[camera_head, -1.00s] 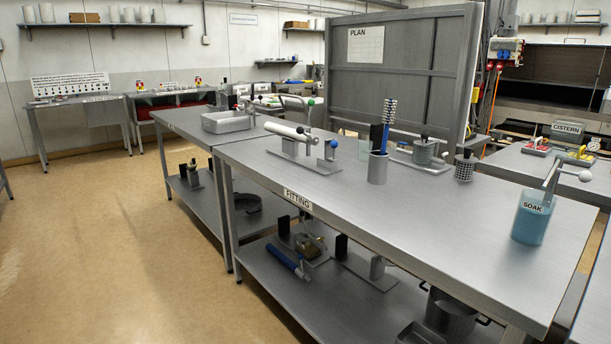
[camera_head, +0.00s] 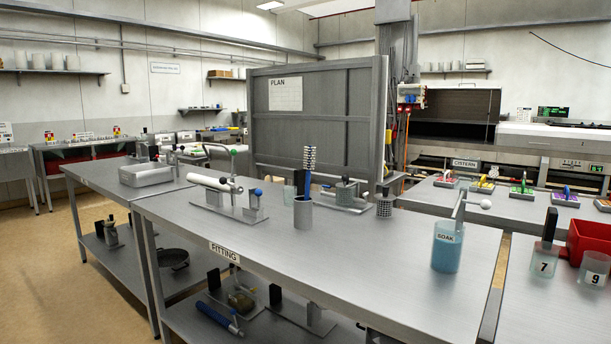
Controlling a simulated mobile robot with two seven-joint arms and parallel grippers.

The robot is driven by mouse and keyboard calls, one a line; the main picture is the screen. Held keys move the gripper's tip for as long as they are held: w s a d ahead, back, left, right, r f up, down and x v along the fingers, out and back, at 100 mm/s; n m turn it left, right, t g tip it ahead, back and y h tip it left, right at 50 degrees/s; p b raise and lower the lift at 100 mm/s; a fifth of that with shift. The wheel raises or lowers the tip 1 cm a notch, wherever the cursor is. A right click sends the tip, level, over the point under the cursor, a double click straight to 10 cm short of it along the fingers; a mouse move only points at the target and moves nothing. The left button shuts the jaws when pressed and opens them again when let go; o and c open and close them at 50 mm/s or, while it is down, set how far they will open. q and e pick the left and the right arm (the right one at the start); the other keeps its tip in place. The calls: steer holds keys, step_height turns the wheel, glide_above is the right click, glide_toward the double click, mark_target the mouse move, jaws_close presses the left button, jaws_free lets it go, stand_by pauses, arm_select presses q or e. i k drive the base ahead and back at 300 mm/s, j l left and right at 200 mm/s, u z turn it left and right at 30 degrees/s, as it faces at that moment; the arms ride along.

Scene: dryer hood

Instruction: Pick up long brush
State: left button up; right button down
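The long brush (camera_head: 309,160) has a dark bristled head pointing up. It stands upright in a grey metal cup (camera_head: 303,213) on the FITTING table (camera_head: 330,259). The lower part of the brush is hidden in the cup. A dark block-like handle stands close beside it, just above the cup. Neither of my grippers shows in the head view.
On the same table are a white roller fixture (camera_head: 222,192), a clamp fixture (camera_head: 346,195), a perforated cup (camera_head: 385,204) and a blue SOAK beaker (camera_head: 447,247). A grey PLAN board (camera_head: 320,115) stands behind. The table's front middle is clear.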

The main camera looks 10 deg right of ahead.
mark_target(308, 165)
steer(key=i+j+z, duration=0.25)
steer(key=i+j, duration=0.25)
steer(key=i+j+z, duration=0.15)
steer(key=j, duration=0.3)
steer(key=i+j+z, duration=0.15)
steer(key=i+j, duration=0.2)
steer(key=i+j+z, duration=0.1)
steer(key=j, duration=0.35)
steer(key=i, duration=0.1)
